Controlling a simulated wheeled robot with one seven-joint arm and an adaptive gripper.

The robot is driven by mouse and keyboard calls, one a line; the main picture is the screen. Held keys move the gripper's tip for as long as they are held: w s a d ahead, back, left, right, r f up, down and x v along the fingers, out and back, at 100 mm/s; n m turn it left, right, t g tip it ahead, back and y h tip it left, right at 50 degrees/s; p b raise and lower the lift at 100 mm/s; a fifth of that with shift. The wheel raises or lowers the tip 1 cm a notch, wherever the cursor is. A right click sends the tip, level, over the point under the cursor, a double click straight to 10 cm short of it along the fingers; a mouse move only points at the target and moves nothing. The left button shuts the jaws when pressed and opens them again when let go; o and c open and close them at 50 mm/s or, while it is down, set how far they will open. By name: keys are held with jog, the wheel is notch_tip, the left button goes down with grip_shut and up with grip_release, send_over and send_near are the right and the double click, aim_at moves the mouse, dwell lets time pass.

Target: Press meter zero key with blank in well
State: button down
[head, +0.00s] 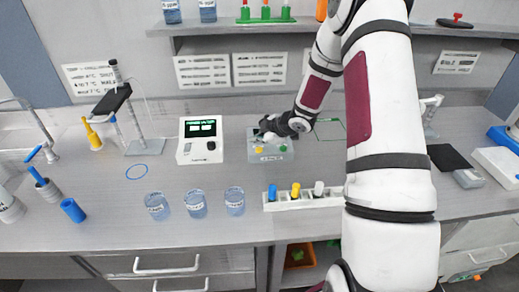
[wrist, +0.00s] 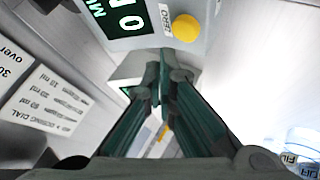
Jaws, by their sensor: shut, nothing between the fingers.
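A light grey instrument box (head: 285,155) stands near the middle of the bench, with a yellow key (head: 259,150) on its top. My gripper (head: 265,135) is over the back left part of this box and covers some of its top. In the wrist view my gripper (wrist: 159,75) is shut and empty, its fingertips close to a grey housing; I cannot tell whether they touch it. A round yellow key (wrist: 186,27) and a lit green display (wrist: 118,15) show beyond the tips. The well and any blank in it cannot be made out.
A white instrument (head: 200,150) with a lit display stands to the left. Three beakers (head: 196,205) and a rack (head: 330,200) with blue, yellow and white-capped items are in front. A dispenser stand (head: 145,146) is further left.

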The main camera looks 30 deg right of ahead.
jog(key=shift+s+r+p, duration=0.15)
jog(key=shift+r+p, duration=0.6)
jog(key=shift+r, duration=1.3)
dwell(0.7)
notch_tip(320, 180, up, 11)
jog(key=m+h, duration=0.3)
send_over(258, 150)
jog(key=s, duration=0.1)
jog(key=s+a+r+m+h+b, duration=0.1)
jog(key=s+a+r+m+h, duration=0.2)
jog(key=s+r, duration=0.65)
jog(key=s+a+r+m+g+y, duration=0.1)
jog(key=s+a, duration=0.3)
jog(key=s, duration=0.4)
jog(key=s+a+r+m+g+y+b, duration=0.1)
jog(key=s+a+r+m, duration=0.1)
jog(key=s, duration=0.6)
jog(key=s+a+r+m+g+y, duration=0.1)
jog(key=s+a+m, duration=0.2)
jog(key=s+a, duration=0.3)
jog(key=s, duration=0.3)
jog(key=shift+r+m, duration=0.15)
jog(key=shift+m, duration=0.25)
